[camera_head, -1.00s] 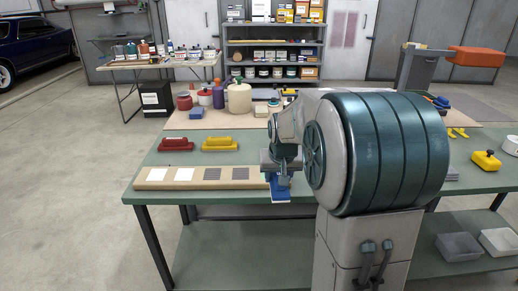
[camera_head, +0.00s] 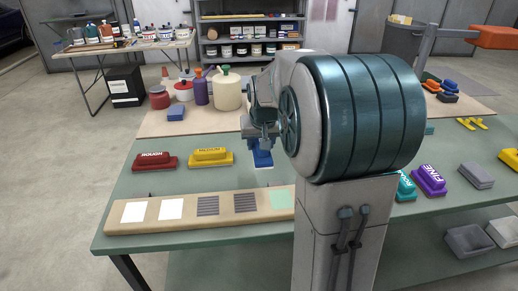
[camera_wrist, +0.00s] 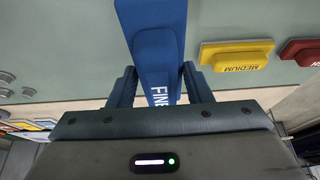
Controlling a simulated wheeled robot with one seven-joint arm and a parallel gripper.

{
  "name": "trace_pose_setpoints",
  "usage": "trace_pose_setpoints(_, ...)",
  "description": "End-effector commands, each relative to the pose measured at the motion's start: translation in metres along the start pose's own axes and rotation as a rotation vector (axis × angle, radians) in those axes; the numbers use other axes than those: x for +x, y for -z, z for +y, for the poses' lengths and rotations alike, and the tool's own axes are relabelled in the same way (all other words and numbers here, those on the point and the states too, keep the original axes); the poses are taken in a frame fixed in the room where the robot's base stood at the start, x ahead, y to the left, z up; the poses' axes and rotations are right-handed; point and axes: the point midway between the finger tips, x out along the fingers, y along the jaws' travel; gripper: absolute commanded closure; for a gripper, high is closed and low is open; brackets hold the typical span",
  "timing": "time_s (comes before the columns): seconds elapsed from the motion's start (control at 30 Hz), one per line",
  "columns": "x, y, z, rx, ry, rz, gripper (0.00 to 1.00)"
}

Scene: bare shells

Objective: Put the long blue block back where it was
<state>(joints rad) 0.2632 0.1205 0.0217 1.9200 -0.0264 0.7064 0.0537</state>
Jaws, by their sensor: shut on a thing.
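My gripper (camera_head: 262,146) is shut on a long blue block (camera_head: 263,159), held above the green table behind the sanding board. In the wrist view the blue block (camera_wrist: 158,45) sits between the two fingers and shows the letters FINE. The wooden board (camera_head: 190,221) carries two white patches, two dark striped patches and a pale green patch (camera_head: 281,199) at its right. A red block (camera_head: 155,161) marked ROUGH and a yellow block (camera_head: 211,157) marked MEDIUM lie on the table to the left of my gripper.
Teal (camera_head: 405,187) and purple (camera_head: 429,180) blocks and grey pads (camera_head: 477,175) lie to the right of my arm. Table between the yellow block and board is clear.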

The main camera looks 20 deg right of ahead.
Motion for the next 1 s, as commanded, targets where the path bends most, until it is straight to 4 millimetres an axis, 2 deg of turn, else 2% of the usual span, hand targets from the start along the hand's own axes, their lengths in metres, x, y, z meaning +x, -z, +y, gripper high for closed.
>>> trace_pose_setpoints(0.17, 0.019, 0.014, 0.004, -0.001, 0.001, -0.002, 0.73)
trace_pose_setpoints(0.5, 0.077, 0.056, 0.023, 0.0, 0.001, -0.001, 0.73)
trace_pose_setpoints(0.63, 0.095, 0.068, 0.029, 0.0, 0.0, -0.001, 0.73)
trace_pose_setpoints(0.83, 0.107, 0.075, 0.033, 0.001, 0.0, 0.0, 0.73)
trace_pose_setpoints(1.0, 0.129, 0.066, 0.033, 0.0, 0.0, -0.003, 0.73)
